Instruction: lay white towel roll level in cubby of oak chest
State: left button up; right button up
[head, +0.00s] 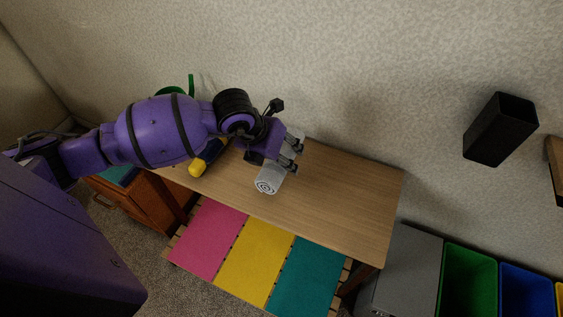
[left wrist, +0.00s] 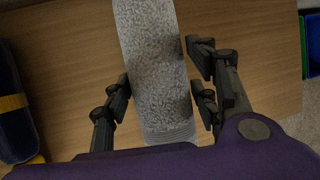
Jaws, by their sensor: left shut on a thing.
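The white towel roll (head: 268,184) shows its spiral end towards me in the head view, over the wooden table top. In the left wrist view the towel roll (left wrist: 152,60) is a speckled grey-white length running between the fingers. My left gripper (head: 290,156) is shut on it, with fingers on both sides; the left wrist view shows this gripper (left wrist: 158,82) too. I cannot tell whether the roll touches the table. A red-brown wooden chest (head: 145,208) stands at the left, partly hidden by my arm; its cubby is not clearly visible. My right gripper is not in view.
The table top (head: 345,195) is clear to the right of the roll. A yellow and dark blue object (head: 197,168) lies left of it, near my arm. Pink, yellow and teal mats (head: 253,262) lie below the front edge. Bins (head: 470,280) stand at right.

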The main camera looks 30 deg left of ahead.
pick_arm(q)
jog(key=shift+w+f, duration=0.15)
jog(key=shift+f, duration=1.55)
jog(key=shift+f, duration=0.1)
jog(key=o, duration=1.2)
jog(key=shift+a+r, duration=0.1)
jog(key=shift+r, duration=0.1)
jog(key=p+v, duration=0.1)
jog(key=v, duration=1.1)
jog(key=shift+f, duration=0.1)
